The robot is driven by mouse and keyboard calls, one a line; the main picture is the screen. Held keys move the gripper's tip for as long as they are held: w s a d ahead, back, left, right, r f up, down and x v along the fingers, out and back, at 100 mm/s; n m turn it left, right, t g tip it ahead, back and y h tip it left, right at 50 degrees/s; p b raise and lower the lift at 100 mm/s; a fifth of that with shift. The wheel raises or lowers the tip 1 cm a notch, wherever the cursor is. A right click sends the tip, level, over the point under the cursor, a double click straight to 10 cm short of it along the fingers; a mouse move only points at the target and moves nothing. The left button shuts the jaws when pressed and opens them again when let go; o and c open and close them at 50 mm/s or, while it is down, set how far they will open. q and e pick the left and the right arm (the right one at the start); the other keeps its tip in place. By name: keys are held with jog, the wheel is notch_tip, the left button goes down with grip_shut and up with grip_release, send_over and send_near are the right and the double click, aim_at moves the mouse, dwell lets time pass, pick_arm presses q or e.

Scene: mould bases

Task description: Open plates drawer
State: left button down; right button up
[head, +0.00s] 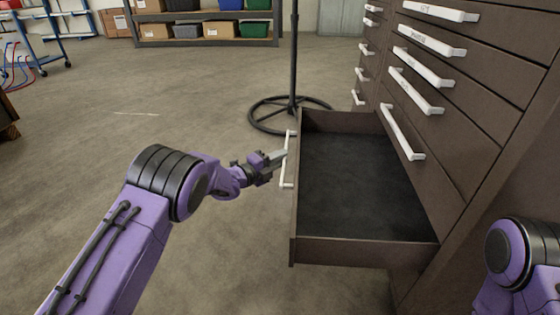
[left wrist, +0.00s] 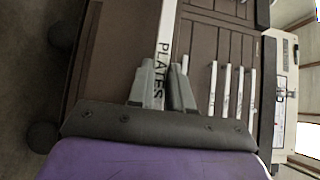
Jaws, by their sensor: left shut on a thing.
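The plates drawer (head: 350,190) is pulled well out of the brown cabinet, and its dark inside looks empty in the head view. Its white handle (head: 287,170) is on the drawer's front, on the left. My left gripper (head: 280,157) is at this handle, shut on it. In the left wrist view the fingers (left wrist: 162,88) close around the white handle bar (left wrist: 163,45), which bears the word PLATES. My right gripper is out of view; only part of my right arm shows at the lower right of the head view.
The brown cabinet (head: 480,105) has several closed drawers with white handles. A dark stand with a round base (head: 290,112) is on the floor just behind the open drawer. Shelves with bins (head: 205,42) stand at the back.

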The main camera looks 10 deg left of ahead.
pick_arm(q)
jog(key=shift+s+a+f, duration=0.15)
jog(key=shift+a+f, duration=0.05)
jog(key=shift+a, duration=0.55)
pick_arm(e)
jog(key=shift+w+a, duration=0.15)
pick_arm(q)
jog(key=c, duration=1)
grip_release()
jog(key=shift+r, duration=0.1)
jog(key=shift+c, duration=0.2)
jog(key=p+v, duration=0.3)
jog(key=v, duration=0.7)
jog(key=shift+s+a, duration=0.2)
jog(key=shift+s, duration=0.05)
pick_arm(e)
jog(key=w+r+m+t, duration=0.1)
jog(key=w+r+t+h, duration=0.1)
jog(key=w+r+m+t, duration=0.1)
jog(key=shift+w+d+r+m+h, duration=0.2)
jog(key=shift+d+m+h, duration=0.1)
